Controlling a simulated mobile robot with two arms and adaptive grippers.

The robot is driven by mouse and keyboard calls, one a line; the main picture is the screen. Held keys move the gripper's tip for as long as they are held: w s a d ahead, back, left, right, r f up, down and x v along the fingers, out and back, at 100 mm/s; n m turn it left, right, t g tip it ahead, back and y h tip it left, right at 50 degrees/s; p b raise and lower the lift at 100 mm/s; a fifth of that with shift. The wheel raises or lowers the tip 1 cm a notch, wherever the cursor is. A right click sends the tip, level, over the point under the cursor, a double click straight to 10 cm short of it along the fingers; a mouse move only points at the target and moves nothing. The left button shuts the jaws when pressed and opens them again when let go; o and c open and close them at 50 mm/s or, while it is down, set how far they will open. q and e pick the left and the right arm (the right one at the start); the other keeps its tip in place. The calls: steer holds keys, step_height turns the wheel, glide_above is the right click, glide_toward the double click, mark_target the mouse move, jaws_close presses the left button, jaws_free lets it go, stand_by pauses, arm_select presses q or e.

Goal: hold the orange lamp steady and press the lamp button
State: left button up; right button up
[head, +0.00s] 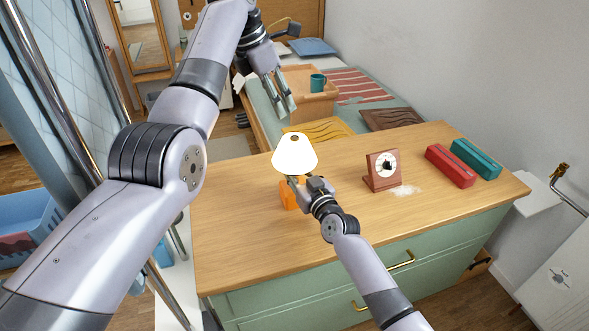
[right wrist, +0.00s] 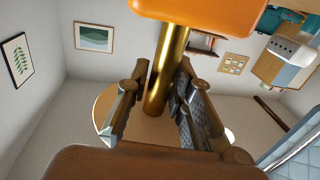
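The lamp has a white cone shade (head: 295,156) and an orange base (head: 287,196), and stands upright on the wooden desktop. Its brass stem (right wrist: 168,70) shows in the right wrist view, with the orange base (right wrist: 200,8) at the top of that picture. My right gripper (head: 297,182) is at the lamp just below the shade, its fingers on either side of the stem; whether they press on it I cannot tell. My left gripper (head: 287,108) hangs above and behind the lamp, fingers apart and empty. The lamp button is not visible.
On the desk (head: 240,245), a brown clock (head: 383,171), a red box (head: 450,166) and a teal box (head: 475,158) stand right of the lamp. The desktop's left part is clear. Behind are a teal mug (head: 317,82) and a yellow mat (head: 318,130).

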jaws_close()
arm_select(q)
steer(key=shift+c, duration=0.4)
jaws_close()
stand_by(0.9)
stand_by(0.5)
